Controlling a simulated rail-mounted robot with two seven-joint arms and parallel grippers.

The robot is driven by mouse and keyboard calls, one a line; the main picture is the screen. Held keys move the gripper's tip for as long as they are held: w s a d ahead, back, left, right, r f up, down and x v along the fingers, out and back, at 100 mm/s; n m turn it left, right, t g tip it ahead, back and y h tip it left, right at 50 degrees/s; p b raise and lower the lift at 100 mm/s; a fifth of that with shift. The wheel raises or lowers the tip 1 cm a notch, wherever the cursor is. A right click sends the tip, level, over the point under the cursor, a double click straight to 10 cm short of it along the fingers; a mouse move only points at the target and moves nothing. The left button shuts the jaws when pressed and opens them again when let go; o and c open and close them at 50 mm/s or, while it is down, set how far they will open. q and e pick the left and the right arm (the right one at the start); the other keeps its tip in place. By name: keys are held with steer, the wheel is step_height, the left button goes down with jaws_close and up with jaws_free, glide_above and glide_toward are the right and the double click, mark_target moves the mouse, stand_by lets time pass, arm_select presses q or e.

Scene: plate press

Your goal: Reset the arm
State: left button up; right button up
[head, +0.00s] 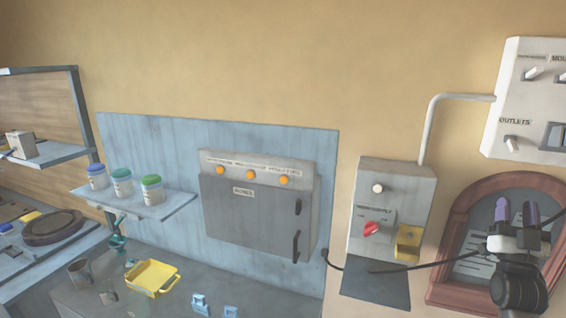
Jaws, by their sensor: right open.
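My right gripper (516,212) is at the right edge of the head view, with its two purple-tipped fingers pointing up and spread apart. It is empty. It shows in front of a wooden-framed board (468,240) on the wall, and I cannot tell the distance between them. My left gripper is not in view.
A grey press-like cabinet (250,220) hangs on a blue wall panel. A grey switch box (395,190) with a red knob is right of it. A shelf (150,207) holds three jars. A yellow tray (152,279) sits on the bench. A white outlet box (530,100) is upper right.

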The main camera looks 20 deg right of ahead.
steer(key=w+f+g+y, duration=0.3)
steer(key=f+g+y, duration=0.2)
steer(key=f+g, duration=0.1)
steer(key=s+a+f+n+g+y, duration=0.35)
steer(key=a+f, duration=0.55)
steer(key=a, duration=0.3)
steer(key=s+a+f+n+g+y, duration=0.2)
steer(key=a+f+n+y, duration=0.15)
steer(key=a+f, duration=0.7)
steer(key=s+a+f+n+g+y, duration=0.2)
steer(key=s+a+f+g+y, duration=0.2)
steer(key=s+a+f, duration=0.95)
steer(key=s+a+f+g, duration=0.35)
steer(key=s+f, duration=0.45)
steer(key=s, duration=0.4)
step_height(320, 180, up, 26)
steer(key=p, duration=2.6)
steer(key=shift+s+d+f+y, duration=0.15)
steer(key=shift+d+f+y, duration=0.1)
steer(key=shift+y, duration=0.15)
